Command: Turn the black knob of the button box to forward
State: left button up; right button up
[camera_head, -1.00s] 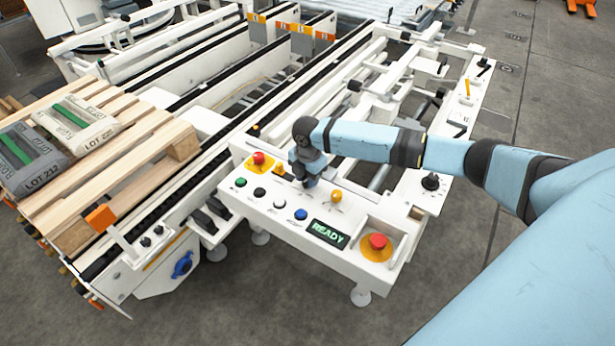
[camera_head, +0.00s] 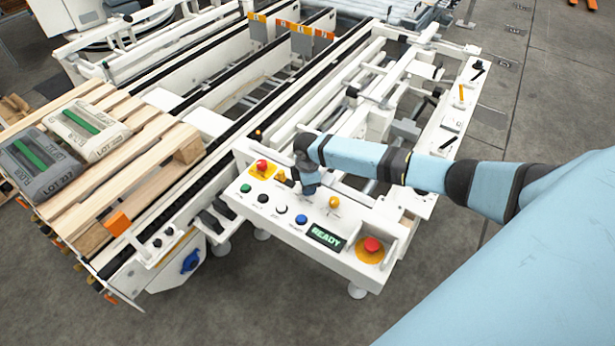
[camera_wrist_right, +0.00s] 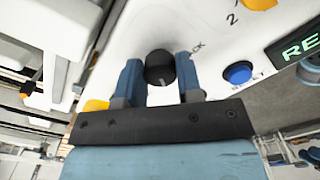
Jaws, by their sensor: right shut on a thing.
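The white button box (camera_head: 352,273) stands at the end of the conveyor, with coloured buttons and a display reading READY. My right gripper (camera_head: 308,187) points down at its panel, between the orange-yellow button and the red button on a yellow base. In the right wrist view, the black knob (camera_wrist_right: 159,68) sits between the two blue fingers of my right gripper (camera_wrist_right: 160,76), which is shut on it. The knob's pointer cannot be made out. In the head view the gripper hides the knob. My left gripper is not in view.
Near the gripper are an orange-yellow button (camera_head: 334,202), a blue button (camera_head: 301,219) and a red emergency button (camera_head: 372,245). A wooden pallet (camera_head: 120,185) with bags lies left on the conveyor. A side panel with levers (camera_head: 452,123) runs along the right.

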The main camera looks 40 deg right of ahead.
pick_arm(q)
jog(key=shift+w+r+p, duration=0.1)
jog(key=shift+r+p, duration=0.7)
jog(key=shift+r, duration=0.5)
pick_arm(e)
jog(key=shift+m, duration=1.1)
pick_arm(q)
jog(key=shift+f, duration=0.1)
pick_arm(e)
jog(key=o, duration=0.9)
jog(key=shift+o, duration=0.2)
jog(key=shift+r, duration=0.1)
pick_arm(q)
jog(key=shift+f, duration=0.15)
pick_arm(e)
notch_tip(320, 180, up, 14)
jog(key=shift+f, duration=0.25)
